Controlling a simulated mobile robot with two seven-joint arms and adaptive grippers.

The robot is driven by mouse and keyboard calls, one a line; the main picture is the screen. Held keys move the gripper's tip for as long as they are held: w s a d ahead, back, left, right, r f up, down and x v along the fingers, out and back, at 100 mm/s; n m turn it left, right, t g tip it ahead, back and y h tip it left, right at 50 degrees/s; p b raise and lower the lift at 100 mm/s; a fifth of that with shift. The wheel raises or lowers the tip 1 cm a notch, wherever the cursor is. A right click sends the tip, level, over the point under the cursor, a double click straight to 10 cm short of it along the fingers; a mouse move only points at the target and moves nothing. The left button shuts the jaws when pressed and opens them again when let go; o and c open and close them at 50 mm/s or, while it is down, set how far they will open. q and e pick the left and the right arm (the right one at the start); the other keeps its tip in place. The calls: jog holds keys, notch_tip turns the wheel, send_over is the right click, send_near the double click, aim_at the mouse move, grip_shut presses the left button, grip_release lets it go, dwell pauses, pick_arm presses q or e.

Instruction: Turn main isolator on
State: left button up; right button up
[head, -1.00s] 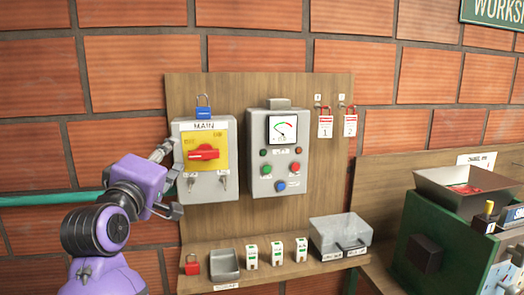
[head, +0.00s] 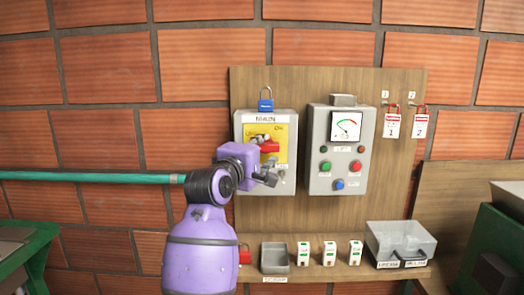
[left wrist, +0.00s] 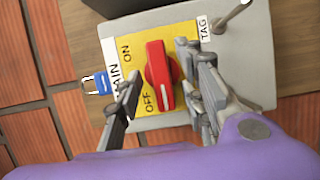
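The main isolator (head: 264,185) is a grey box with a yellow plate on the board. In the left wrist view its red rotary handle (left wrist: 160,72) lies along the picture's vertical. The handle's white mark is at the lower end, on the OFF side; ON is printed farther up. My left gripper (left wrist: 160,68) is open, with a finger on each side of the handle. I cannot tell whether either finger touches it. In the head view the left gripper (head: 264,160) is in front of the box and partly hides handle and plate. My right gripper is not in view.
A blue padlock (head: 266,101) is at the isolator's top. A grey control box (head: 316,178) with a meter and buttons is close on the right. Red tagged padlocks (head: 392,122) hang farther right.

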pick_arm(q)
grip_shut()
jog(key=shift+m, duration=0.4)
jog(key=m, duration=0.1)
jog(key=m+g+y, duration=0.1)
jog(key=m, duration=0.1)
jog(key=shift+w+d+r, duration=0.1)
jog(key=shift+r, duration=0.1)
jog(key=m+g+y, duration=0.1)
jog(key=m, duration=0.2)
jog(key=shift+d+r+m+y, duration=0.1)
jog(key=shift+m+y, duration=0.3)
jog(key=m+g+y, duration=0.1)
jog(key=m, duration=0.2)
jog(key=shift+d+r+y, duration=0.1)
jog(key=shift+d+y, duration=0.05)
jog(key=shift+y, duration=0.25)
jog(key=m+y, duration=0.2)
jog(key=shift+d+m, duration=0.15)
jog(key=shift+m, duration=0.25)
